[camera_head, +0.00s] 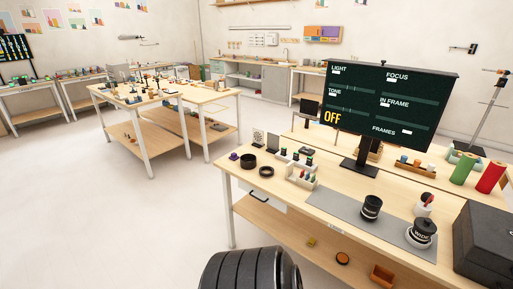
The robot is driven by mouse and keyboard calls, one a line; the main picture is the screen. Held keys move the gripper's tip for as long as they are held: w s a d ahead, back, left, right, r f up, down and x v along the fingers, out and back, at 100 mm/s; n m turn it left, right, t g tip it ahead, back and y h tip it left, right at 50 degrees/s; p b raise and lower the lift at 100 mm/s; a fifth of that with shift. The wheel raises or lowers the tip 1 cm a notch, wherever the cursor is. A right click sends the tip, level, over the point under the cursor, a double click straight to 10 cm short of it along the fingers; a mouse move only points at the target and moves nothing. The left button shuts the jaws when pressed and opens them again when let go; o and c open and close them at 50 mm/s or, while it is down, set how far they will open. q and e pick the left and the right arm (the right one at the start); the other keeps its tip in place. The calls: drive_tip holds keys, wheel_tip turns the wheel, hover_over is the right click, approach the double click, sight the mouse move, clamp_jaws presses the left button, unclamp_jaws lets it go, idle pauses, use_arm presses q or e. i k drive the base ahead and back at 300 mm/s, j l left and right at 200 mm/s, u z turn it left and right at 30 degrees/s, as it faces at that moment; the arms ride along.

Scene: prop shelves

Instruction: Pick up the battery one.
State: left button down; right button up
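I cannot make out for certain which thing is the battery. Small dark upright items with green tops (309,160) stand in a row at the back of the near bench (340,210), too small to identify. A white holder (301,178) with small coloured items stands in front of them. A black lens-like cylinder (371,207) and a black-and-white lidded jar (421,233) stand on a grey mat (345,208). Neither of my grippers is in view. A black ribbed rounded part, possibly mine, shows at the bottom edge.
A monitor (388,105) reading OFF stands behind the mat. A black case (482,245) fills the bench's right end. Green (464,167) and red (490,177) rolls stand behind it. The lower shelf (285,238) holds small items. Open floor (120,225) lies left.

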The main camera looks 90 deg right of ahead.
sight(309, 159)
drive_tip(key=z, duration=3.4)
drive_tip(key=i+j+z, duration=0.1)
drive_tip(key=z, duration=0.35)
drive_tip(key=j+z, duration=0.25)
drive_tip(key=z, duration=0.25)
drive_tip(key=j+z, duration=0.2)
drive_tip(key=z, duration=0.25)
drive_tip(key=j+z, duration=0.25)
drive_tip(key=z, duration=0.25)
